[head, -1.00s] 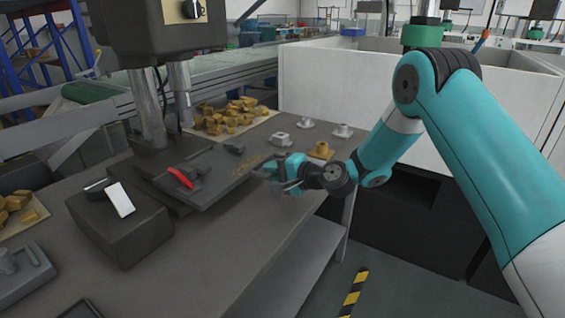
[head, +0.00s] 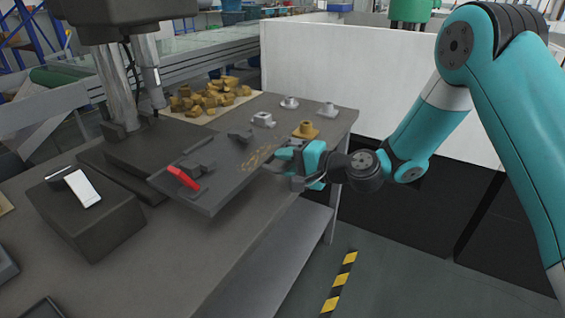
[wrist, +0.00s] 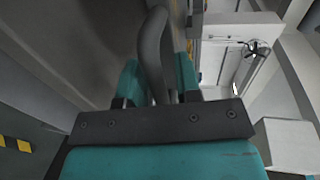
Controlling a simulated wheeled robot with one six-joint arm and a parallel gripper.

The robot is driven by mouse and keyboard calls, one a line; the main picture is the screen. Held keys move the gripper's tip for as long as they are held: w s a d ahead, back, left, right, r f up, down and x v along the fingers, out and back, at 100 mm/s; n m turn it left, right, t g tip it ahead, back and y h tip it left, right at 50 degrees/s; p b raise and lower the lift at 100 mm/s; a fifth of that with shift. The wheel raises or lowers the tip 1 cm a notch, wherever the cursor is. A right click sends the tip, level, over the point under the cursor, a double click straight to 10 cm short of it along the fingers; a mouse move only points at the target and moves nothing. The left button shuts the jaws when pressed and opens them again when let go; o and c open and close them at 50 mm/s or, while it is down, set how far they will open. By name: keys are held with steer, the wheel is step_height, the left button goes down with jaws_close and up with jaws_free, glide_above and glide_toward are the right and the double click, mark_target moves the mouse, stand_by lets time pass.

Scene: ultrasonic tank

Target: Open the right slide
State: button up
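A dark flat slide plate (head: 222,182) sticks out from under the press toward the lower right, bearing a red-handled clamp (head: 184,177) and small dark fittings. I cannot tell from the picture whether it is the right slide; I see no other. My gripper (head: 295,163) is at the plate's right end, near yellowish markings. In the wrist view, a dark curved bar, seemingly the slide's handle (wrist: 152,45), lies between the two teal fingers and about fills the gap. In the head view the gripper hides the handle.
The press column (head: 115,85) stands at the plate's left. A dark box (head: 92,225) with a white device sits at front left. A white-walled enclosure (head: 350,80) is behind my arm. The floor at front right is open.

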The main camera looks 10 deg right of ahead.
steer(key=shift+o, duration=0.4)
steer(key=shift+s+a, duration=0.1)
steer(key=shift+a, duration=0.05)
steer(key=shift+s+d, duration=0.15)
steer(key=shift+d, duration=0.05)
steer(key=b+v, duration=0.2)
steer(key=v, duration=1.5)
steer(key=shift+r, duration=0.1)
steer(key=s+a+r+n+g+h+p, duration=0.3)
steer(key=s+a+r+n+g+p, duration=0.45)
steer(key=s+a+r+n, duration=0.35)
steer(key=s+d+r+n+g+h+p, duration=0.1)
steer(key=s+d+r+h, duration=0.1)
steer(key=s, duration=0.3)
steer(key=s+d+r+n+h+p, duration=0.2)
steer(key=s+d+h, duration=0.1)
steer(key=s, duration=0.3)
steer(key=shift+d+r+g, duration=0.35)
steer(key=shift+r, duration=0.05)
